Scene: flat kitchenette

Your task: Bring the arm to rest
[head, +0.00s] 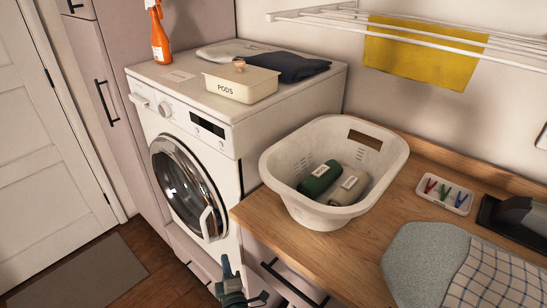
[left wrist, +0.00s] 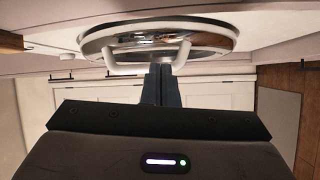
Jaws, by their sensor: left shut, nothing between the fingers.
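My left gripper (head: 226,264) is at the bottom of the head view, below and a little right of the washer door handle (head: 207,223). Its two fingers are together with nothing between them, and they also show shut in the left wrist view (left wrist: 161,72). In that view the fingertips overlap the lower part of the washer door (left wrist: 160,42) near its white handle. A gap shows between fingers and handle in the head view. The round door (head: 180,188) looks closed. My right gripper is in neither view.
A wooden counter (head: 290,240) with a white laundry basket (head: 295,150) holding two rolled cloths is to the right. A drawer handle (head: 294,284) sits below its edge. The washer (head: 240,125) carries a pods box (head: 240,85), spray bottle (head: 159,40) and dark folded cloth (head: 288,66).

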